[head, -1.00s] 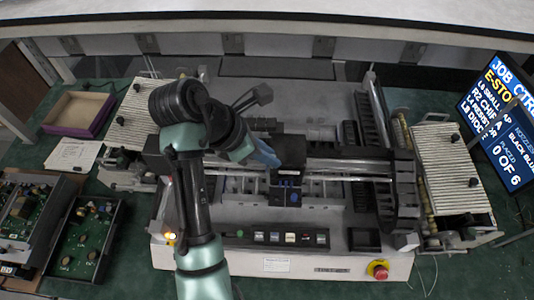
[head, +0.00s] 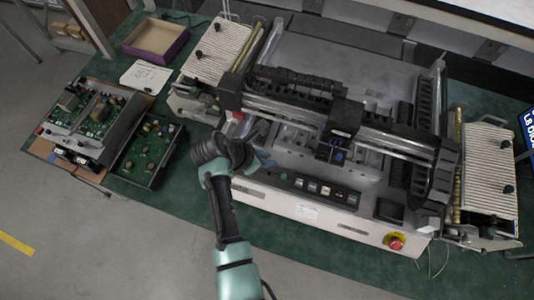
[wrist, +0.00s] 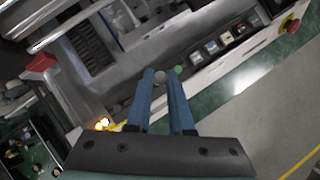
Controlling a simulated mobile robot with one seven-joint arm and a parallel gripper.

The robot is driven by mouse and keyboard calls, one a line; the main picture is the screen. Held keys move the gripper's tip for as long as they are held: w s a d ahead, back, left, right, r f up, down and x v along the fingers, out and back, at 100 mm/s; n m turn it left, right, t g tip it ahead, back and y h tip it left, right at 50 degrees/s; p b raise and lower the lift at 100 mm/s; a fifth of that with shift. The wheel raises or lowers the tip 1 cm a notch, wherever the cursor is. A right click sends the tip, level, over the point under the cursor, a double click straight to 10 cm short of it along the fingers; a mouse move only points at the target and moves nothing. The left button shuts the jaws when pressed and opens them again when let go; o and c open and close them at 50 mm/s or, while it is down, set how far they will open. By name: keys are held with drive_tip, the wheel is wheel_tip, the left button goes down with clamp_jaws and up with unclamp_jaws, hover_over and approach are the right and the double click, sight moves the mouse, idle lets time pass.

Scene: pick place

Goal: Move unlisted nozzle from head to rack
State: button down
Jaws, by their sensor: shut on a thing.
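My gripper (wrist: 161,76) has two blue fingers and is nearly closed on a small pale grey round piece (wrist: 160,78) at the fingertips, likely the nozzle. In the head view my gripper (head: 266,159) is at the machine's front left, above the panel edge; the piece is too small to make out there. The black placement head (head: 343,120), with a blue part below, sits on the gantry to the right of my gripper, clearly apart from it. I cannot identify the nozzle rack with certainty.
The button panel (head: 322,189) is just right of my gripper, and a red emergency stop (head: 396,242) is at the front right. Ribbed feeders (head: 216,53) flank the machine. Open circuit-board trays (head: 148,146) and a purple-edged box (head: 156,38) lie left. The screen (head: 528,124) is mostly cut off.

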drive_tip(key=shift+f+b, duration=2.6)
drive_tip(key=shift+b, duration=0.4)
drive_tip(key=shift+f+b, duration=0.35)
drive_tip(key=shift+f, duration=0.85)
drive_tip(key=shift+f, duration=0.1)
drive_tip(key=c, duration=0.7)
unclamp_jaws()
drive_tip(key=shift+c, duration=0.2)
drive_tip(key=c, duration=0.3)
drive_tip(key=shift+c, duration=0.2)
drive_tip(key=shift+p, duration=0.35)
wheel_tip(320, 180, up, 7)
drive_tip(key=p, duration=0.7)
drive_tip(key=shift+p, duration=0.3)
